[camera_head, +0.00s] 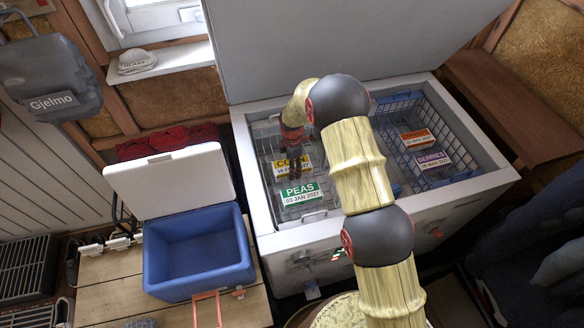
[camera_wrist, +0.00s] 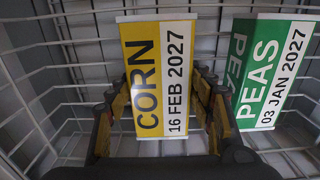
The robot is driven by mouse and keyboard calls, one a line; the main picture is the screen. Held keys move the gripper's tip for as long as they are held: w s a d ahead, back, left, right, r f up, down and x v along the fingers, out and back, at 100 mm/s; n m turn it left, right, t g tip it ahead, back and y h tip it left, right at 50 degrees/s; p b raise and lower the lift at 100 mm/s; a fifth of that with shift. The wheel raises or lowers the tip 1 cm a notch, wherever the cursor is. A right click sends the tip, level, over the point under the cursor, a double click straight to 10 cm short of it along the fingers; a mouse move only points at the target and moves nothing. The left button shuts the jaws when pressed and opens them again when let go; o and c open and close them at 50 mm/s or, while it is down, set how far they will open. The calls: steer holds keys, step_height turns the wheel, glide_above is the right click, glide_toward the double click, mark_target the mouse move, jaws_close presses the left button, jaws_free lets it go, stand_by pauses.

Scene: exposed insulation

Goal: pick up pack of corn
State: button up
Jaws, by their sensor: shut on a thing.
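The pack of corn (camera_head: 284,167) has a yellow and white label and lies in the left part of the open chest freezer. In the wrist view the corn pack (camera_wrist: 157,75) stands between my fingers, its label reading CORN, 16 FEB 2027. My gripper (camera_wrist: 165,105) is shut on it, one finger along each side. In the head view my gripper (camera_head: 291,150) reaches down into the freezer and partly covers the pack.
A green-labelled peas pack (camera_head: 300,194) lies just beside the corn. A blue basket (camera_head: 395,110) at the freezer's right holds carrot-coloured and purple berries packs (camera_head: 432,160). The freezer's front rim (camera_head: 340,225) is near. An empty blue cooler (camera_head: 197,250) stands open at left.

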step_height(320, 180, up, 3)
steer(key=shift+w+f+p, duration=0.1)
steer(key=shift+p, duration=0.45)
steer(key=s+d+r+p, duration=0.4)
steer(key=s+d+r, duration=0.3)
steer(key=s+r, duration=0.4)
step_height(320, 180, up, 7)
steer(key=s+p, duration=0.1)
steer(key=p, duration=0.3)
steer(key=d+f+m+b, duration=0.1)
steer(key=d+m+b, duration=0.1)
steer(key=d+m, duration=0.4)
steer(key=s+d+f+m+b, duration=0.1)
steer(key=d+m, duration=0.5)
steer(key=m, duration=0.9)
steer(key=shift+s+d+f+b, duration=0.25)
steer(key=shift+s+d+b, duration=0.05)
steer(key=shift+d+b, duration=0.1)
steer(key=shift+s+a, duration=0.1)
